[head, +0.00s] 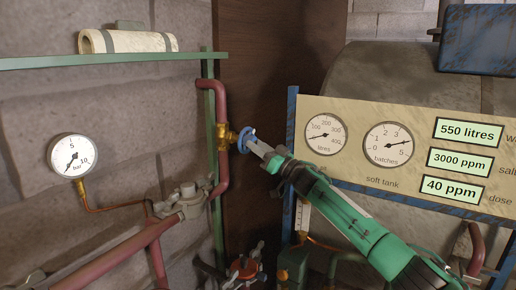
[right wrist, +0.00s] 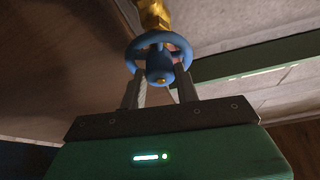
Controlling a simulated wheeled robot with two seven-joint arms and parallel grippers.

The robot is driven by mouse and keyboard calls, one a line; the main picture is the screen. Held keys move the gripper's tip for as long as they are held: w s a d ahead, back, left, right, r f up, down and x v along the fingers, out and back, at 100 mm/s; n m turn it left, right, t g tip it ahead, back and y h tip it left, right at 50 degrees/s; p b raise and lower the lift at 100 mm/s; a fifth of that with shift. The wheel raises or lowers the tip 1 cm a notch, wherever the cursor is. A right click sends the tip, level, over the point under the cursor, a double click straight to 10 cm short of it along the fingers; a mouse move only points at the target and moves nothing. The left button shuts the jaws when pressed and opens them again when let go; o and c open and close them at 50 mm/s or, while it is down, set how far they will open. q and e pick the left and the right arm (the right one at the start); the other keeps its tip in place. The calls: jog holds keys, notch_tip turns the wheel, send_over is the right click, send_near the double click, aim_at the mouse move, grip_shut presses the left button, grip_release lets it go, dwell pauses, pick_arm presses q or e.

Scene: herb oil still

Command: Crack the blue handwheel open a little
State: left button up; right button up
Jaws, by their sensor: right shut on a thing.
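The blue handwheel (head: 247,139) sits on a brass valve (head: 229,136) in the red pipe, left of centre in the head view. In the right wrist view the handwheel (right wrist: 157,55) shows close up, with its rim, hub and brass stem (right wrist: 153,14). My right gripper (head: 262,150) reaches in from the lower right and is shut on the handwheel. In the right wrist view its two fingers (right wrist: 160,88) stand on either side of the hub. How far the wheel is turned cannot be told. My left gripper is not in view.
A pressure gauge (head: 71,157) hangs on the stone wall at left. A green shelf (head: 120,60) carries a rolled bundle (head: 128,41). A panel with dials and readouts (head: 370,182) stands close right of the wheel. Red pipes (head: 125,250) and a red valve (head: 243,268) lie below.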

jog(key=o, duration=1)
jog(key=shift+c, duration=0.2)
jog(key=b+v, duration=0.3)
jog(key=v, duration=1.1)
jog(key=shift+b, duration=0.4)
